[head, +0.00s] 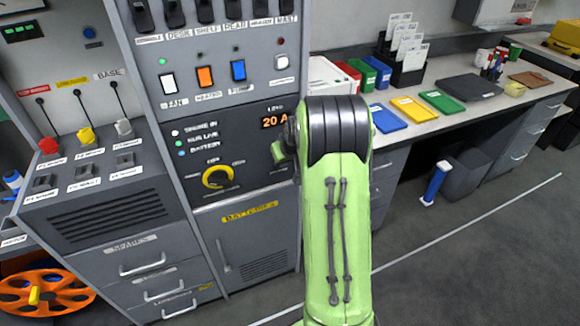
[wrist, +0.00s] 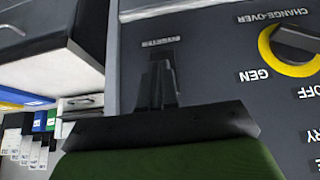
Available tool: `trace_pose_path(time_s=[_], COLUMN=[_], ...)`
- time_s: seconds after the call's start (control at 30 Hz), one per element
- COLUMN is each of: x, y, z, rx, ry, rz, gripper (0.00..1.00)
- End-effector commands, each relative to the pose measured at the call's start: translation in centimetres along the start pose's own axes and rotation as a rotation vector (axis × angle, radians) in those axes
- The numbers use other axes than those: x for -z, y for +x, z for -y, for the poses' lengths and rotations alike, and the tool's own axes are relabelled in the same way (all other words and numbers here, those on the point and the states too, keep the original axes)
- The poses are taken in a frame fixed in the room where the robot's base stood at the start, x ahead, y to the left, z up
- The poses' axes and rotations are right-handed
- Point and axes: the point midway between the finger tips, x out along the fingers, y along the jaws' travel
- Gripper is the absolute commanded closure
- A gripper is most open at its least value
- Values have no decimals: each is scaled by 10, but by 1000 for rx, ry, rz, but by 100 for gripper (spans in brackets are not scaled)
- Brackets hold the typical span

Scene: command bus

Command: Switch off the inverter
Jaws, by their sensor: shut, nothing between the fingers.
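The grey control panel (head: 245,140) fills the upper left of the head view. A small label that looks like "INVERTER" (wrist: 160,42) shows upside down in the wrist view. My gripper (wrist: 163,72) is shut and empty, with its dark fingertips at the panel just beside this label. Whether they touch the panel I cannot tell. The inverter's switch is not clearly visible; the fingers cover the spot by the label. In the head view my green arm hides the panel's right part, and my gripper (head: 277,153) shows only partly at the arm's left edge.
A yellow-ringed change-over knob (head: 217,177) sits left of my gripper. A worktop with coloured trays (head: 413,110) stands right. Open floor (head: 450,240) lies at the lower right.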

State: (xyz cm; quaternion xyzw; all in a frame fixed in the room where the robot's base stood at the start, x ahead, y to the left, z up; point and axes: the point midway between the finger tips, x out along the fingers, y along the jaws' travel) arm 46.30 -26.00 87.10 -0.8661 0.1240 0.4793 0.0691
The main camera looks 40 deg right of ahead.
Motion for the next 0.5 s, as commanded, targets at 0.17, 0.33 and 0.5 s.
trace_pose_path(time_s=[0.17,0.33,0.5], x=[-2,-5,-4], y=[8,11,10], z=[1,2,2], rx=[-1,-1,-1], ry=[0,0,1], rz=[3,2,3], gripper=[100,100,100])
